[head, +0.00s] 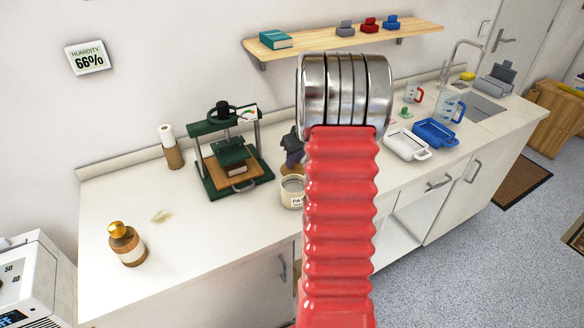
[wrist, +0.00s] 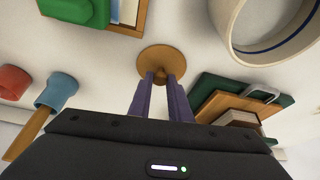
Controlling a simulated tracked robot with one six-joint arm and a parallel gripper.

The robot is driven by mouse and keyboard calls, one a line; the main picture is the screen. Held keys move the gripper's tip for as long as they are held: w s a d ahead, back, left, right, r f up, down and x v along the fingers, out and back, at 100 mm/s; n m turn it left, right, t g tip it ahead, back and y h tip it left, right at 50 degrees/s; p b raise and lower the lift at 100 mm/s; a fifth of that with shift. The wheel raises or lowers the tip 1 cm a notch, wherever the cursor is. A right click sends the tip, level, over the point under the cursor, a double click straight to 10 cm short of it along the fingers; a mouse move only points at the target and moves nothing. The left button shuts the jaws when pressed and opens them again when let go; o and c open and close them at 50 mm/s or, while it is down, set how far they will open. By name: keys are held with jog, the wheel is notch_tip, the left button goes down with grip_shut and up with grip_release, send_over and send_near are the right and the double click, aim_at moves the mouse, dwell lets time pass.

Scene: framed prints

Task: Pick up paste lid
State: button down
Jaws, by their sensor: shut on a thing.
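The paste lid (wrist: 151,58) is a round wooden disc with a small knob, seen in the wrist view. My gripper (wrist: 160,78) has two purple fingers shut on the knob. In the head view, my gripper (head: 293,157) shows partly behind my red ribbed arm, with the brown lid just under it. The cream paste jar (head: 291,193) stands on the counter below, its top uncovered and its right side hidden by my arm. The jar's open rim also shows at the top right of the wrist view (wrist: 233,35).
A dark green press (head: 206,168) stands left of the jar on the white counter (head: 120,200). A brown bottle (head: 126,246) is at the front left. White (head: 407,146) and blue (head: 435,134) trays lie to the right. A wooden shelf (head: 345,40) hangs above.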

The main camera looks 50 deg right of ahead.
aim_at(295, 163)
notch_tip(295, 163, up, 10)
dwell(0.6)
dwell(0.4)
jog(key=s+a+r, duration=0.3)
jog(key=s+r, duration=0.2)
jog(key=r, duration=0.1)
jog(key=s+a+f+n+y, duration=0.1)
jog(key=s+a+n, duration=0.1)
jog(key=s+a, duration=0.3)
jog(key=shift+a+f+n, duration=0.3)
jog(key=shift+a+n, duration=0.1)
jog(key=shift+a, duration=0.45)
